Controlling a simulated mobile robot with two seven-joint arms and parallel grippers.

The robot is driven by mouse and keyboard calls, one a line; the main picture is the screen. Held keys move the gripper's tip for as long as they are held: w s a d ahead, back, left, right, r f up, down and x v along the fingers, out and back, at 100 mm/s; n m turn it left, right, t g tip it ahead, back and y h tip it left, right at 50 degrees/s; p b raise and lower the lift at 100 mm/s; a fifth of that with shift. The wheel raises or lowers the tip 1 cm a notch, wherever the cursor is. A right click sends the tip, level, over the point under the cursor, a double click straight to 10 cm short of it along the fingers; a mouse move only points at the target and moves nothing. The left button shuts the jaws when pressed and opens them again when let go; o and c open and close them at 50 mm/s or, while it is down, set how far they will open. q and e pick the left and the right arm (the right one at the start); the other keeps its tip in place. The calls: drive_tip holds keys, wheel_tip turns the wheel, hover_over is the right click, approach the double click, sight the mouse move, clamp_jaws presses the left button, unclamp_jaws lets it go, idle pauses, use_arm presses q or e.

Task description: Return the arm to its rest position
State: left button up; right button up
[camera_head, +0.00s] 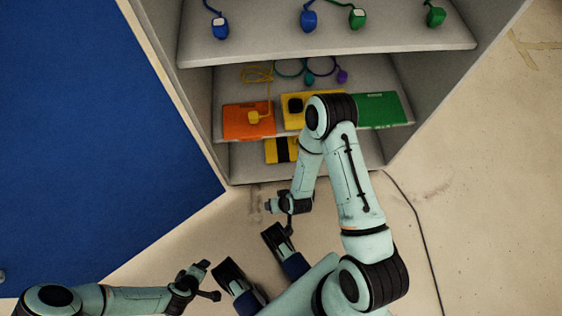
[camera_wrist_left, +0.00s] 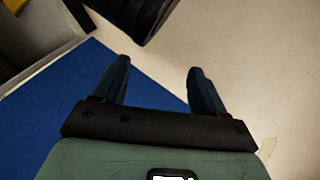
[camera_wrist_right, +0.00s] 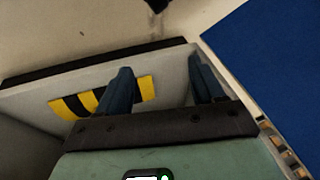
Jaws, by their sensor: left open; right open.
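My left gripper (camera_head: 211,280) is low at the left in the head view, above the pale floor and away from the shelf. The left wrist view shows its two dark fingers (camera_wrist_left: 160,66) apart with nothing between them. My right arm is folded, its elbow in front of the shelf unit and its forearm coming back down. Its gripper (camera_head: 271,203) is in front of the bottom shelf, over the floor. The right wrist view shows its fingers (camera_wrist_right: 160,63) apart and empty, with a yellow-and-black striped piece (camera_wrist_right: 146,88) partly behind them.
A grey shelf unit (camera_head: 198,110) stands ahead. Several small tethered devices sit above. A blue surface (camera_head: 90,130) lies left; floor at right is clear except a cable.

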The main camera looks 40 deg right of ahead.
drive_tip(key=s, duration=0.1)
drive_tip(key=s+a+g+y, duration=0.1)
drive_tip(key=s, duration=0.1)
drive_tip(key=shift+s, duration=0.1)
